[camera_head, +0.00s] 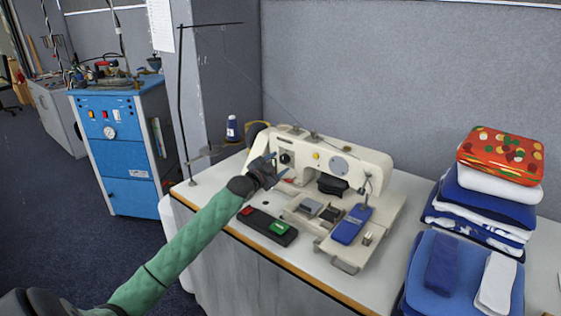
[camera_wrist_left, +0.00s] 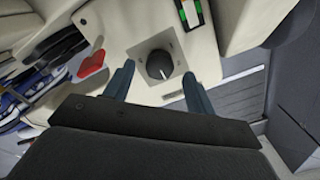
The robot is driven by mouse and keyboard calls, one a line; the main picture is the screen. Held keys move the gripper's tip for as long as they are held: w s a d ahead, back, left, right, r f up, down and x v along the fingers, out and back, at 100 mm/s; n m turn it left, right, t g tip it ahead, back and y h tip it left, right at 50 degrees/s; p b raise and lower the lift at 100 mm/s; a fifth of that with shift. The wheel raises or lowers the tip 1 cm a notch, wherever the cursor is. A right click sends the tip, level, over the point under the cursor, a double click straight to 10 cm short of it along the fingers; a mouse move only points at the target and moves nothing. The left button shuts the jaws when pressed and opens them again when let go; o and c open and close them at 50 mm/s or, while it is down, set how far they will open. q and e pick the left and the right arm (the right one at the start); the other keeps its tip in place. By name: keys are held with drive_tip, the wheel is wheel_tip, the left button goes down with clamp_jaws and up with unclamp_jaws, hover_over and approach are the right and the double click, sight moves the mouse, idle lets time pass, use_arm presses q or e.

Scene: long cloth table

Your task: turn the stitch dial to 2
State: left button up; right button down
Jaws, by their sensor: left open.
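The stitch dial is a dark round knob (camera_wrist_left: 158,66) on a pale square plate on the cream sewing machine (camera_head: 345,160). It also shows small on the machine's left end in the head view (camera_head: 285,158). My left gripper (camera_head: 277,166) is open in front of that end. In the left wrist view its two blue-grey fingers stand one on each side of the dial, with visible gaps. I cannot tell how far their tips are from the plate. My right gripper is not in view.
A switch box (camera_head: 268,227) with red and green buttons lies on the white table (camera_head: 215,188) below my left arm. A blue cloth piece (camera_head: 351,224) lies by the needle. Folded cloth stacks (camera_head: 484,205) stand at right. A thread spool (camera_head: 232,128) stands behind my gripper.

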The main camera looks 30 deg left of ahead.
use_arm(q)
drive_tip(key=shift+w, duration=0.7)
drive_tip(key=shift+w+d, duration=0.1)
drive_tip(key=shift+w, duration=0.2)
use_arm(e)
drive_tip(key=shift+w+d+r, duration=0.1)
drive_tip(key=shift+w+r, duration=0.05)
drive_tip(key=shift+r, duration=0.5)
use_arm(q)
drive_tip(key=c, duration=1)
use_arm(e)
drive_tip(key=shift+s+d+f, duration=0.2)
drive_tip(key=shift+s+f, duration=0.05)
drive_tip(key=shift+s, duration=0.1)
